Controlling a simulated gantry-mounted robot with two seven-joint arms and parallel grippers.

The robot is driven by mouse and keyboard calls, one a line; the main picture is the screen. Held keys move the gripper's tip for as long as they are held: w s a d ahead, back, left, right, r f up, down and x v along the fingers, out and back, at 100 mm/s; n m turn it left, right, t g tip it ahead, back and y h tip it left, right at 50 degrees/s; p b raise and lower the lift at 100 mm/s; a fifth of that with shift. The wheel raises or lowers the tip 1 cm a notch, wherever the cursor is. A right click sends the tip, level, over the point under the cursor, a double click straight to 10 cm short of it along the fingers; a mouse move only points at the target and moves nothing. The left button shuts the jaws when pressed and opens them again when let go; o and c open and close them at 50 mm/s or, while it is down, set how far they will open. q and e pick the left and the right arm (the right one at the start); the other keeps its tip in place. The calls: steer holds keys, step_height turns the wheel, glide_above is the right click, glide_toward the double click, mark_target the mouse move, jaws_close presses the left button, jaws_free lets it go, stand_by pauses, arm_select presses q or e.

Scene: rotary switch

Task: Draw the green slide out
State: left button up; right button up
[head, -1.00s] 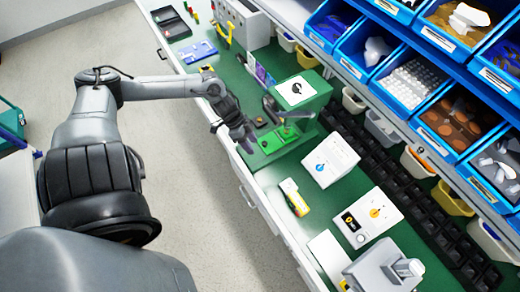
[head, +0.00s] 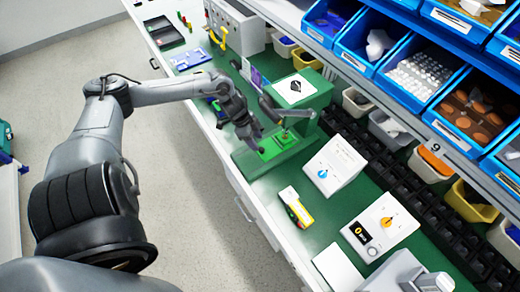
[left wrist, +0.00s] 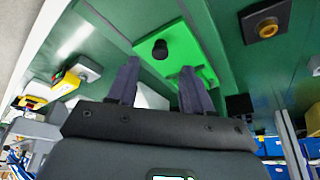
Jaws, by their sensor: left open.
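The green slide (head: 276,148) is a bright green plate in a darker green fixture (head: 310,103) on the bench. In the left wrist view the slide (left wrist: 190,50) carries a round black knob (left wrist: 160,49). My left gripper (head: 256,142) is over the near left part of the slide. In the left wrist view its two fingers (left wrist: 160,78) are apart and empty, with the knob showing just beyond their tips, between their lines. I cannot tell the exact gap to the knob. In the head view the gripper hides the knob. My right gripper is not in view.
A box with an orange dial (head: 381,226) is further right. Blue bins (head: 418,76) line the shelf behind. A grey lever arm (head: 272,108) is beside the gripper.

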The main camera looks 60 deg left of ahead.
arm_select(q)
steer(key=shift+b+x, duration=0.5)
steer(key=shift+x, duration=2)
jaws_close()
